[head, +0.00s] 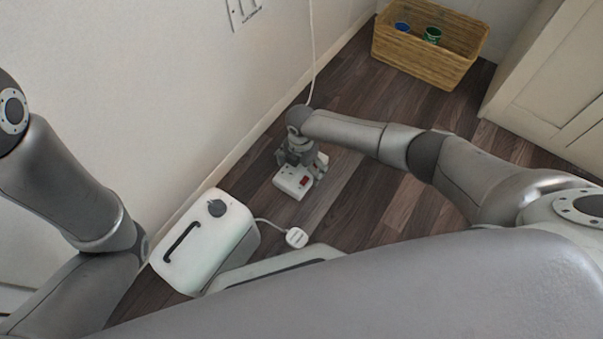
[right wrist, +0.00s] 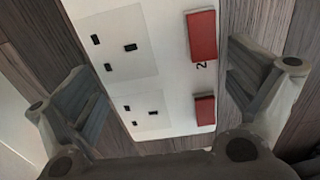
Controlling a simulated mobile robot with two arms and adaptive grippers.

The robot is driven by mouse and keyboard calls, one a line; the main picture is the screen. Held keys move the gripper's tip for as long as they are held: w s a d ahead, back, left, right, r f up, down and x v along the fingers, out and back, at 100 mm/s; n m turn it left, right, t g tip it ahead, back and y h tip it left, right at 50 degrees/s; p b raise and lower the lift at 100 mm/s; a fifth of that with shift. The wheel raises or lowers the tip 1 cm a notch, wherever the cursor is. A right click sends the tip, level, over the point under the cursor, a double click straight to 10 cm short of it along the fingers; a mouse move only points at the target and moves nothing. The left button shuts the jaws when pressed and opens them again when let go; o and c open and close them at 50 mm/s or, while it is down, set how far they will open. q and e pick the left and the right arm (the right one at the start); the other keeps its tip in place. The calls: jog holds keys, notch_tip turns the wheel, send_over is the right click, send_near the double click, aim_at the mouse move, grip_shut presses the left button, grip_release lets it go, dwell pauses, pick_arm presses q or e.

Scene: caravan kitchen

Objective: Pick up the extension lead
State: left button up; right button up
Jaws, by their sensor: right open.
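The extension lead (head: 291,183) is a white block with red switches, lying on the wood floor near the wall. It also fills the middle of the right wrist view (right wrist: 150,70), with two sockets and two red switches showing. My right gripper (head: 302,170) is just above it, pointing down. In the right wrist view its open fingers (right wrist: 165,98) stand on either side of the block; I cannot tell whether they touch it. My left arm comes in at the left of the head view, but its gripper is not visible.
A white appliance (head: 200,245) with a black handle stands on the floor at left, its cable ending in a white plug (head: 296,237). A wicker basket (head: 425,58) holds blue and green items at the back. A white cable (head: 312,50) runs down the wall. Floor right of the lead is partly clear.

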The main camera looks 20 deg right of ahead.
jog(key=c, duration=1.2)
